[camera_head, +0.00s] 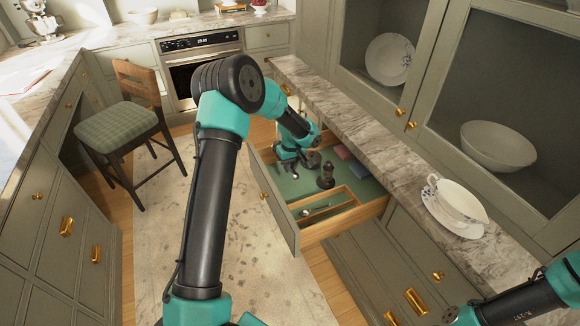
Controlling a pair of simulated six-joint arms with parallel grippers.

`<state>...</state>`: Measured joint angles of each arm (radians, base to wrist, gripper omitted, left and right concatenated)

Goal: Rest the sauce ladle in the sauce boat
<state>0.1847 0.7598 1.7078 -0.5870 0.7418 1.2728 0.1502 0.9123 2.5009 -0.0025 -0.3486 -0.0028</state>
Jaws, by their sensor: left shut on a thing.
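The white sauce boat (460,199) stands upright on a saucer (433,205) on the right marble counter. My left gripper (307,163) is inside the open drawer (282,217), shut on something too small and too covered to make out. A silver utensil (305,211), possibly the sauce ladle, lies in the wooden tray (345,208) at the drawer's near end. A dark upright object (326,177) stands beside my left gripper. My right arm enters at the bottom right, but its gripper is not visible.
The marble counter (372,146) runs above the drawer, below glass cabinets holding a plate (389,58) and a bowl (497,145). Pink and blue items (343,152) lie at the drawer's back. A chair (125,122) stands left on the rug.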

